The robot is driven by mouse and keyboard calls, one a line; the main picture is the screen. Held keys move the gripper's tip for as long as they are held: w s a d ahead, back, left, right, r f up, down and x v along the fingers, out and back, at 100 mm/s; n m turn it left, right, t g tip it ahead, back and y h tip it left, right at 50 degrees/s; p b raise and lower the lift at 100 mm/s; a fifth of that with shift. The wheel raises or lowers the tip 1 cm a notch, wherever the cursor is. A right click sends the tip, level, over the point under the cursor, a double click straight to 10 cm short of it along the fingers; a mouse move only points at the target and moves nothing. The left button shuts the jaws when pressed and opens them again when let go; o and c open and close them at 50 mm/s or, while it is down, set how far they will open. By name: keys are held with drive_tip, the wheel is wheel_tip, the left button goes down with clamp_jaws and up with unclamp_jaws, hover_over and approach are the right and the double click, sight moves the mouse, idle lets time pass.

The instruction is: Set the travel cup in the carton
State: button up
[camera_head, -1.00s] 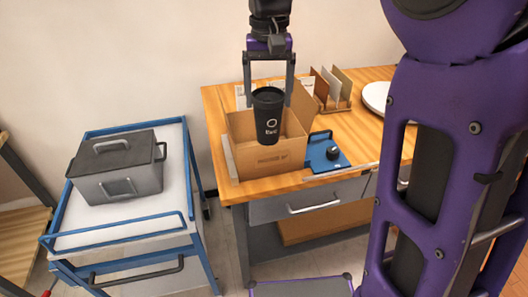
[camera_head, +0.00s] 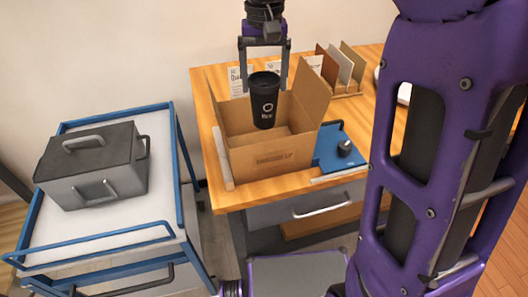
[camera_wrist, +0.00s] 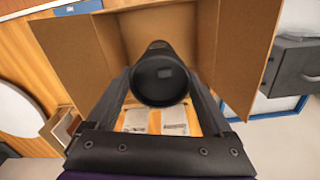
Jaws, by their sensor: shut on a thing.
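The travel cup (camera_head: 264,100) is black with a white logo and stands upright between the fingers of my gripper (camera_head: 265,88). My gripper is shut on it from above. The brown cardboard carton (camera_head: 268,160) stands open on the wooden table, its flaps spread. The cup hangs over the carton's opening, toward its back; its lower end appears within the carton's outline, and I cannot tell how far above the floor it is. In the wrist view the cup (camera_wrist: 160,80) shows from its top end, with the carton walls (camera_wrist: 237,50) around it.
A blue board with a black knob (camera_head: 341,148) lies right of the carton. A holder with upright panels (camera_head: 343,70) and papers stand behind. A blue-framed cart (camera_head: 100,239) with a grey lidded box (camera_head: 92,168) is at the left.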

sight(264, 117)
wheel_tip(264, 117, down, 10)
drive_tip(key=shift+r+b, duration=0.1)
drive_tip(key=shift+b, duration=0.75)
drive_tip(key=shift+f, duration=0.2)
drive_tip(key=o, duration=0.6)
wheel_tip(264, 117, up, 12)
drive_tip(key=shift+r+p, duration=0.15)
drive_tip(key=shift+p, duration=1)
drive_tip(key=shift+r, duration=0.1)
